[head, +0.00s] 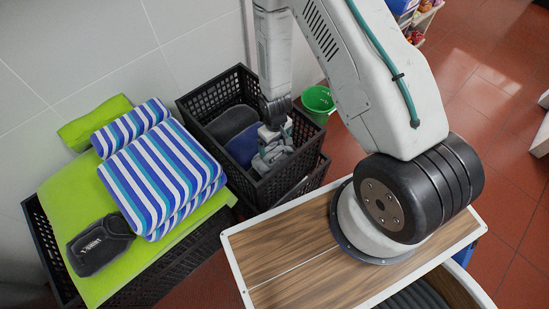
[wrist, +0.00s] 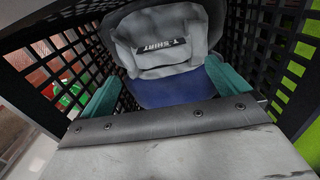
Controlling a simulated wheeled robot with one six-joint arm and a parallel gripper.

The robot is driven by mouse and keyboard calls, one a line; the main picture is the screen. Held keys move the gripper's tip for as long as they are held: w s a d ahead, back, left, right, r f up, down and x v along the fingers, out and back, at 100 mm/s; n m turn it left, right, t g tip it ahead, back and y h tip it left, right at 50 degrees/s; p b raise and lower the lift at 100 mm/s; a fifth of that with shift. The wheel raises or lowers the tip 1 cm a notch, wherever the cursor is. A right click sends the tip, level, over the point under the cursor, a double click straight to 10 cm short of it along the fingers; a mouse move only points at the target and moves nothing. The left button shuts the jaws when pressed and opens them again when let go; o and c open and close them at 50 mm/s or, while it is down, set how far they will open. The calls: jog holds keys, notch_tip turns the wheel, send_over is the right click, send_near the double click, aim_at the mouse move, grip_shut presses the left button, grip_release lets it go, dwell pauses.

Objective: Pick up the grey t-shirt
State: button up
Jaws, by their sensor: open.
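The grey t-shirt (wrist: 170,65) is folded, with a dark label reading "T-SHIRT", and lies inside the black crate (wrist: 262,50). In the head view my gripper (head: 273,152) reaches down into the crate's right side, hiding part of the inside.
A lime green cloth (head: 60,190) carries blue-and-white striped towels (head: 160,175) and a black folded garment (head: 100,246) with a white label, on another black crate (head: 42,240). A green bucket (head: 318,102) stands behind the crate. A tiled wall borders the left.

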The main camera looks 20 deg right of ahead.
aim_at(274, 151)
jog(key=f, duration=0.5)
jog(key=shift+a+f, duration=0.25)
jog(key=c, duration=1.5)
jog(key=shift+o, duration=0.2)
